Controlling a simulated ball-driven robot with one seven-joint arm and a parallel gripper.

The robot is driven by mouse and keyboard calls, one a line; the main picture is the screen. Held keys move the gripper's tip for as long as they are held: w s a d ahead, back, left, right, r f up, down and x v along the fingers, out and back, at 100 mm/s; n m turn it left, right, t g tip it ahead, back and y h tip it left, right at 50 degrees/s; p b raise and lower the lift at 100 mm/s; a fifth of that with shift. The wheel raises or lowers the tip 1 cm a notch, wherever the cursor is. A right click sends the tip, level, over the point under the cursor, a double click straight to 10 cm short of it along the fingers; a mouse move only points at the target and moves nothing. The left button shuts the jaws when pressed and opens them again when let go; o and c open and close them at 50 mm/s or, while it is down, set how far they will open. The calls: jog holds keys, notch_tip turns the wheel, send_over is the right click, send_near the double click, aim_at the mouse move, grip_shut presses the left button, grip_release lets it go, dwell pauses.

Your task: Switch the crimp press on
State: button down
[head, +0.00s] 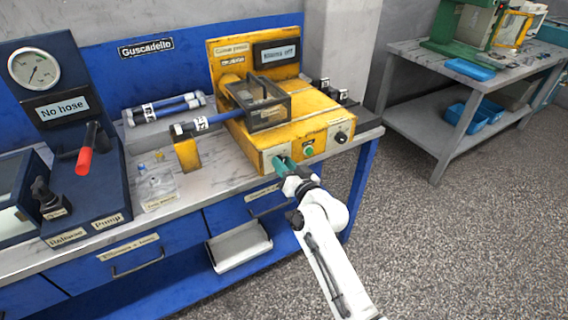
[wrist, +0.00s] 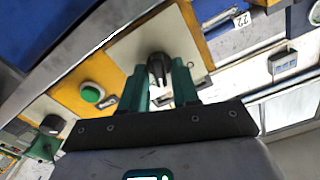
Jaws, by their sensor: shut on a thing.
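The yellow crimp press (head: 247,141) stands on the bench, with a hose end in its clamp frame and a dark display (head: 277,54) behind whose text ends in "off". My gripper (head: 284,165) is at the left part of its front face and hides what is there in the head view. In the wrist view my gripper (wrist: 161,78) has its green fingers on both sides of a black knob (wrist: 158,66) on a pale plate, and is shut on it. A green button (head: 309,151) is beside it, and shows also in the wrist view (wrist: 92,93).
Another black knob (head: 341,137) is at the right of the press front. An open tray or drawer (head: 238,246) juts out below the bench. The floor at right is clear.

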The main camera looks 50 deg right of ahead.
jog(key=m+p, duration=0.1)
jog(key=m, duration=0.3)
jog(key=shift+d+m, duration=0.1)
jog(key=shift+m, duration=0.2)
jog(key=shift+f, duration=0.1)
dwell(0.4)
jog(key=c, duration=1.1)
grip_release()
jog(key=shift+c, duration=0.2)
jog(key=v, duration=1.1)
jog(key=shift+p, duration=0.4)
jog(key=shift+w, duration=0.1)
